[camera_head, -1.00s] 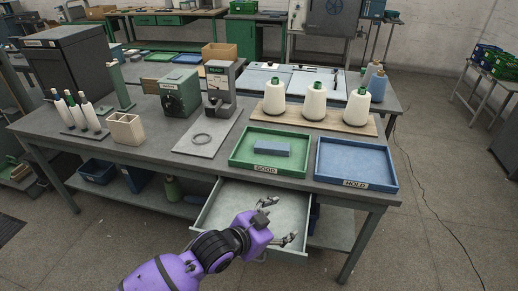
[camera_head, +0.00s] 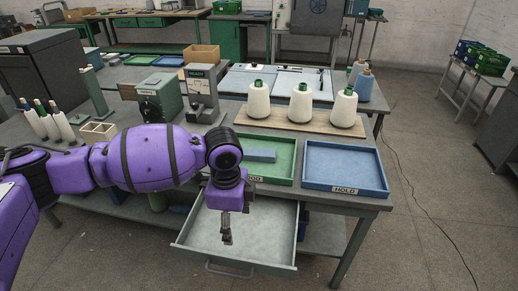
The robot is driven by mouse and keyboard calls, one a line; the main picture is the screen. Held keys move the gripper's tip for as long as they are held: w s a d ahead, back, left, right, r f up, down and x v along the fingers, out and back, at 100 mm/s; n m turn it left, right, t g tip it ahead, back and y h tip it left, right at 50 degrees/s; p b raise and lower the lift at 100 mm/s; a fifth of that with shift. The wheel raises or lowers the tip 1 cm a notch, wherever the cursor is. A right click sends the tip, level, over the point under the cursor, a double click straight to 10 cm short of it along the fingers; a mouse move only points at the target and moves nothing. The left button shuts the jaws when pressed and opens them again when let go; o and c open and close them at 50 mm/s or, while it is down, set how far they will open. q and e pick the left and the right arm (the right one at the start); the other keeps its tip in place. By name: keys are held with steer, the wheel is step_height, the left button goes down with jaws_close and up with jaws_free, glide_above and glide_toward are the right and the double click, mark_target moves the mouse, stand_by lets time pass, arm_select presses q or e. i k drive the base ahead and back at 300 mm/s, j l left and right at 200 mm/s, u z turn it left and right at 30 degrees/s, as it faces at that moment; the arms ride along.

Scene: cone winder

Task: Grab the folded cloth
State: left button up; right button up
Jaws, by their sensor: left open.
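A flat blue block-like piece (camera_head: 262,155), which looks like the folded cloth, lies in the green tray (camera_head: 283,180) marked GOOD. My purple left arm passes in front of the tray's left end and hides part of it. My left gripper (camera_head: 227,241) points down over the open drawer (camera_head: 270,243), in front of and below the tray. It is open with nothing visible between its fingers, and is apart from the blue piece. I cannot tell its exact height above the drawer floor. My right gripper is not in view.
The drawer looks empty. An empty blue tray (camera_head: 345,165) marked HOLD stands right of the green one. Several white yarn cones stand on a wooden board (camera_head: 275,122) behind the trays. Spindles (camera_head: 46,122), a beige box (camera_head: 98,132) and a grey stand (camera_head: 201,95) are at left.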

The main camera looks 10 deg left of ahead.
mark_target(259, 154)
steer(key=i, duration=1.3)
